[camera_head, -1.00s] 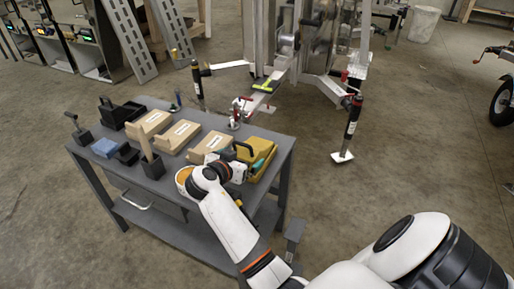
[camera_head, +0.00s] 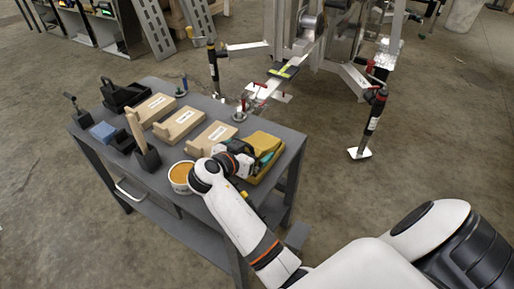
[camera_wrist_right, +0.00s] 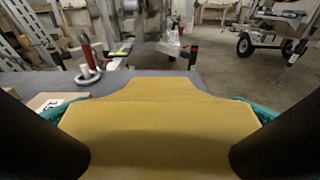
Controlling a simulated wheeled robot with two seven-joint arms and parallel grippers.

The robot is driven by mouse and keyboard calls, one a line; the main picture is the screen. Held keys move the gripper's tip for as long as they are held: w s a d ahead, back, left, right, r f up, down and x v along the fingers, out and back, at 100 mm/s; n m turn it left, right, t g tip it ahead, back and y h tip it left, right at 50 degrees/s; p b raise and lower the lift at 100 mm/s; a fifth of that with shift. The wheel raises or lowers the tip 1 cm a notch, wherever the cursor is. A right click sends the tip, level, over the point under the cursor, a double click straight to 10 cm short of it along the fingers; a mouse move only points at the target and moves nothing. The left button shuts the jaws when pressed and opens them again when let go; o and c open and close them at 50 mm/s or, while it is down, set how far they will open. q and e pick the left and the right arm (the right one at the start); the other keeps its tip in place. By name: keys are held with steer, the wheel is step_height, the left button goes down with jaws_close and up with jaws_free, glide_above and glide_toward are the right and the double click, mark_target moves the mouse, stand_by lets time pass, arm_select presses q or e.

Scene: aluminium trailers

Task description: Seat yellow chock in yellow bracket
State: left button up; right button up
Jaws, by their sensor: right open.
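The yellow chock (camera_head: 262,142) lies at the right end of the grey table. In the right wrist view the yellow chock (camera_wrist_right: 160,125) fills the middle, between the two dark fingers. My right gripper (camera_head: 252,160) is open, with its fingers on either side of the chock; I cannot tell whether they touch it. Teal parts show along both sides of the chock. A yellow-green piece (camera_head: 285,71) sits on the trailer's metal tongue beyond the table; I cannot tell whether it is the yellow bracket. My left gripper is not in view.
The grey table (camera_head: 222,112) also carries several labelled wooden blocks (camera_head: 178,124), a tub with orange contents (camera_head: 180,177), a wooden-handled tool (camera_head: 137,130) and black holders. A black trailer jack leg (camera_head: 373,120) stands at the right. Concrete floor is open right of the table.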

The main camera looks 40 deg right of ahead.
steer(key=shift+a, duration=0.1)
steer(key=shift+c, duration=0.8)
steer(key=c, duration=1.2)
steer(key=shift+r, duration=0.1)
steer(key=shift+c, duration=0.2)
